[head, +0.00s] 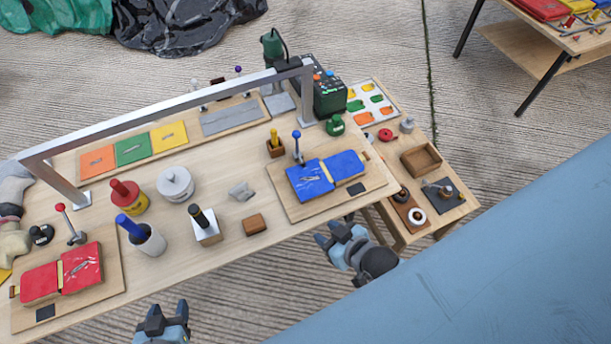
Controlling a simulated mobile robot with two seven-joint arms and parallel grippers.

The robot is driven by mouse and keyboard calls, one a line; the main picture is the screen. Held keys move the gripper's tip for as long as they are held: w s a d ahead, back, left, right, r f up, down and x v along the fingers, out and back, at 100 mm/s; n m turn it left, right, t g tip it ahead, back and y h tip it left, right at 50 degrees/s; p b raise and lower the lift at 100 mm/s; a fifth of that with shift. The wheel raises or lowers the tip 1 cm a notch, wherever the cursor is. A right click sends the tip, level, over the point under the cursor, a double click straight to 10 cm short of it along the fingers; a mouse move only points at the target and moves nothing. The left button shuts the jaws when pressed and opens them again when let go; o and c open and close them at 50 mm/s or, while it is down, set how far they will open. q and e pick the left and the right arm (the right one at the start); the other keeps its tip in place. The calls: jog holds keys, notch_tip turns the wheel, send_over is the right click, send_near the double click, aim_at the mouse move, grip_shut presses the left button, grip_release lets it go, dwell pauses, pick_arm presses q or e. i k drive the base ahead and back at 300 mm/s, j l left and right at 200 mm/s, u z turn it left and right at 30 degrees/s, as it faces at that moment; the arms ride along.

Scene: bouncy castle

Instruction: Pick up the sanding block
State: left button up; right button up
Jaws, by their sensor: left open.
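A small brown block (255,224), which looks like the sanding block, lies flat on the wooden table near its front edge. My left gripper (167,311) is open and empty at the bottom of the head view, in front of the table edge and to the lower left of the block. My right gripper (331,234) is in front of the table's right part, to the right of the block and apart from it. Its fingertips look spread, with nothing between them.
A white block with a black handle (205,225) stands left of the brown block, and a grey bracket (241,191) lies behind it. A board with blue pads (327,175) is to the right. A metal frame (170,109) spans the table. A side table (465,205) stands right.

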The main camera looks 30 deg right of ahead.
aim_at(255, 224)
jog(key=l+u, duration=0.35)
jog(key=k+l+u, duration=0.1)
jog(key=l+u, duration=0.25)
jog(key=k+l+u, duration=0.1)
jog(key=u, duration=0.2)
jog(key=l, duration=0.1)
